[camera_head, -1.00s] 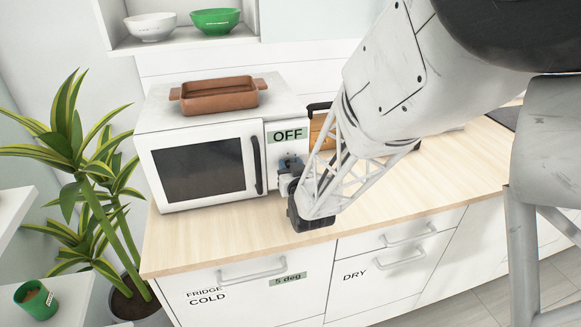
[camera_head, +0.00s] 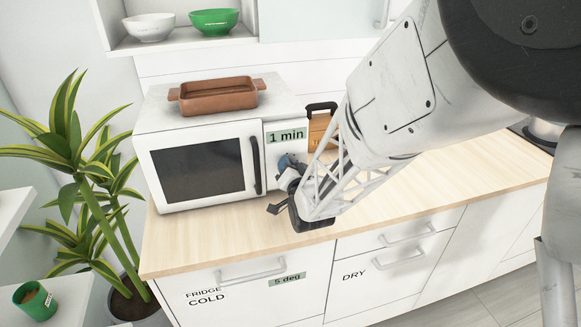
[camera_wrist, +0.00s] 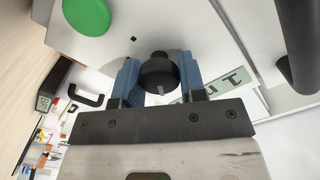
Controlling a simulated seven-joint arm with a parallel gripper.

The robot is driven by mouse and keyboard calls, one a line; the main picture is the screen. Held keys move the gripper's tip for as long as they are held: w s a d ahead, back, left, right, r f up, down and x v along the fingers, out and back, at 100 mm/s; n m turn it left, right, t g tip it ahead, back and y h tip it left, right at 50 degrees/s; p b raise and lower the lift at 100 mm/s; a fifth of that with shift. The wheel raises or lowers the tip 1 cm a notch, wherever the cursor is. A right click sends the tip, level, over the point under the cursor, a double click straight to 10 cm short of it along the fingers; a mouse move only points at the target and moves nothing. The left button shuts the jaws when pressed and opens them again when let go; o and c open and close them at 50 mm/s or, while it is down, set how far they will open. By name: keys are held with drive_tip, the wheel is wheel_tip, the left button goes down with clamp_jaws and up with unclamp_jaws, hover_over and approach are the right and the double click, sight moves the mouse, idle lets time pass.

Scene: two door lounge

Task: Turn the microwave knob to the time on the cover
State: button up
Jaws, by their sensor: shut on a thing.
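The white microwave (camera_head: 190,126) stands on the counter with its door shut. Its display label (camera_head: 286,137) reads "1 min"; part of this label also shows in the wrist view (camera_wrist: 237,82). The black knob (camera_wrist: 158,74) is on the microwave front, between my blue fingers in the wrist view. My gripper (camera_wrist: 159,66) is shut on the knob; in the head view my gripper (camera_head: 286,165) reaches the microwave panel below the label and hides the knob. A green round button (camera_wrist: 87,15) is beside the knob. I see no cover bearing a time.
A brown baking dish (camera_head: 218,97) sits on the microwave. A wooden thing with a black handle (camera_head: 320,126) stands behind my arm. A green cup (camera_head: 36,298) is at lower left, near a plant (camera_head: 85,160). The counter (camera_head: 215,235) is clear in front of the microwave.

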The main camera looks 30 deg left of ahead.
drive_tip(key=shift+m, duration=0.6)
drive_tip(key=o, duration=0.9)
drive_tip(key=shift+c, duration=0.2)
drive_tip(key=shift+s+d, duration=0.15)
drive_tip(key=v, duration=0.7)
drive_tip(key=shift+s+d, duration=0.2)
drive_tip(key=shift+w+d+r, duration=0.1)
